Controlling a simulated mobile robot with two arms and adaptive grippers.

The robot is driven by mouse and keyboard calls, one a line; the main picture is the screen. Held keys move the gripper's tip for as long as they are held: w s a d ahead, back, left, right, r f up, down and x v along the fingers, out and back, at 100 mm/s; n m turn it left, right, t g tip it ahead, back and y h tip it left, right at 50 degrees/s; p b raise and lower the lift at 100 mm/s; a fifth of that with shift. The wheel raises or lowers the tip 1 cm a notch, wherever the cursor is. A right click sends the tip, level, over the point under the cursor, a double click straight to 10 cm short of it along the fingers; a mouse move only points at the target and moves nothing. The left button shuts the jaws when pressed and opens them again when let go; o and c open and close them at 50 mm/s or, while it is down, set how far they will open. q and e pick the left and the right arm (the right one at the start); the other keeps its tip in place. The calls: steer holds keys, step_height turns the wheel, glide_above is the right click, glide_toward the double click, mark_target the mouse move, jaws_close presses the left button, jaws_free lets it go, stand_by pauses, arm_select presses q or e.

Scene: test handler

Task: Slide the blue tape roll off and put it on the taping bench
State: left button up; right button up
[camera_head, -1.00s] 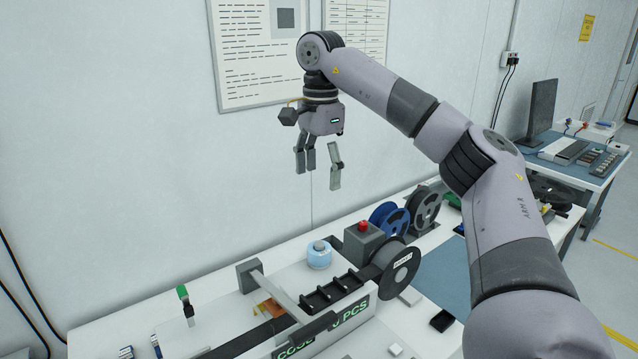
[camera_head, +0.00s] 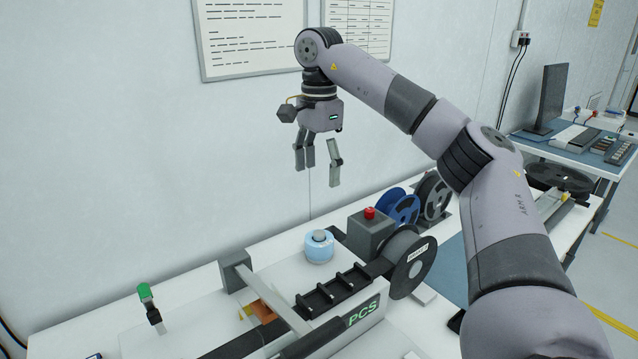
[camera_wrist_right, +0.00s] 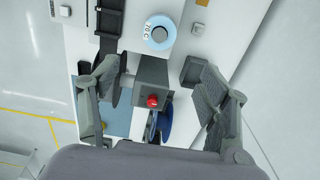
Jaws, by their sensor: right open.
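A light blue tape roll (camera_head: 319,247) sits around a short grey peg on top of the white taping machine (camera_head: 378,318). In the right wrist view the roll (camera_wrist_right: 160,33) shows from above, with a white label on its side. My right gripper (camera_head: 318,172) is open and empty, fingers pointing down, well above the machine. In the wrist view its fingers (camera_wrist_right: 157,75) are spread wide, with a grey box between them and the roll beyond. The white bench (camera_head: 85,325) carries the machine. My left gripper is not in view.
A grey box (camera_head: 368,238) with a red button (camera_head: 370,213) stands right of the roll. Beside it are a black reel (camera_head: 409,263), dark blue reels (camera_head: 402,208) and a grey reel (camera_head: 434,196). A green-topped post (camera_head: 148,300) stands left. Another bench with a monitor (camera_head: 555,95) is far right.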

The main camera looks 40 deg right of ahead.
steer(key=f, duration=0.1)
steer(key=b, duration=0.3)
glide_above(319, 233)
step_height(319, 233, down, 8)
steer(key=shift+r, duration=0.1)
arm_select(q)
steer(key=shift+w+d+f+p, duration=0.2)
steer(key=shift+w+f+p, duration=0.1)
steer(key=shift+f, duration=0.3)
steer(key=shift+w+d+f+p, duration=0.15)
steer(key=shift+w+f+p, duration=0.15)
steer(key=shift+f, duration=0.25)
arm_select(e)
step_height(319, 233, down, 9)
steer(key=shift+r, duration=0.1)
steer(key=shift+c, duration=0.5)
steer(key=c, duration=1.1)
steer(key=shift+o, duration=0.2)
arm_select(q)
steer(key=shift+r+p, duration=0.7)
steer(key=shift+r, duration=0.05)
arm_select(e)
steer(key=shift+r, duration=0.75)
arm_select(q)
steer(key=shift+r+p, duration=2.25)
steer(key=shift+p, duration=0.05)
arm_select(e)
steer(key=shift+r, duration=2.7)
